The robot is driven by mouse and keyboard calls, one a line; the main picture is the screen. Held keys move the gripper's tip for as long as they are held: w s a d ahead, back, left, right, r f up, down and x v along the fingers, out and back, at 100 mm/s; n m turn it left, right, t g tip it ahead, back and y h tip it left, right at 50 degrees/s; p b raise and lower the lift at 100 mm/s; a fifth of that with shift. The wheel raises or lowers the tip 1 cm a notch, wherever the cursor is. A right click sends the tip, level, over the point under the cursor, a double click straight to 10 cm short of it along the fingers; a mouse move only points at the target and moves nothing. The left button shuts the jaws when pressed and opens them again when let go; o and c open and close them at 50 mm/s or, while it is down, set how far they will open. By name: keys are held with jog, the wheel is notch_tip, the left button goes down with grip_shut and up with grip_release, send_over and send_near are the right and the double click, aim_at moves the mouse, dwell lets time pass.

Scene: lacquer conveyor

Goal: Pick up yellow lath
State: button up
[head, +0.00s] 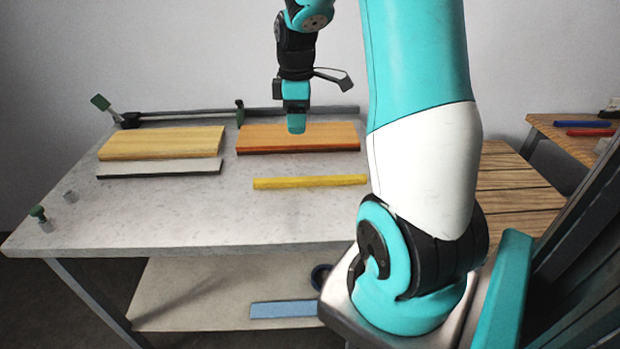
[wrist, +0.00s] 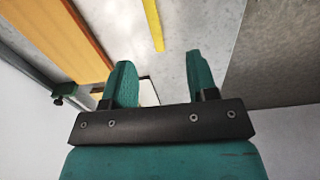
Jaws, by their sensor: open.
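The yellow lath (head: 310,182) lies flat on the grey table, in front of the orange-brown board. It also shows in the wrist view (wrist: 154,22), at the top, beyond my fingertips. My gripper (head: 296,124) is above the table over the orange-brown board, behind the lath in the head view. In the wrist view my gripper (wrist: 160,78) has its two green fingers spread apart with nothing between them. The lath is clear of the fingers.
An orange-brown board (head: 330,143) lies behind the lath. A light wooden board (head: 160,143) and a pale strip (head: 160,168) lie at the left. A metal rail (head: 190,115) with a green-handled clamp runs along the back. A blue piece (head: 283,309) lies on the lower shelf.

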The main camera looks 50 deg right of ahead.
jog(key=d+f, duration=0.2)
jog(key=d, duration=0.2)
jog(key=p, duration=0.1)
send_over(310, 178)
jog(key=f, duration=0.9)
jog(key=shift+a+f, duration=0.2)
jog(key=shift+f, duration=0.2)
jog(key=shift+d+f+p, duration=0.2)
jog(key=shift+f+p, duration=0.45)
jog(key=shift+f, duration=2.5)
jog(key=shift+c, duration=0.2)
grip_shut()
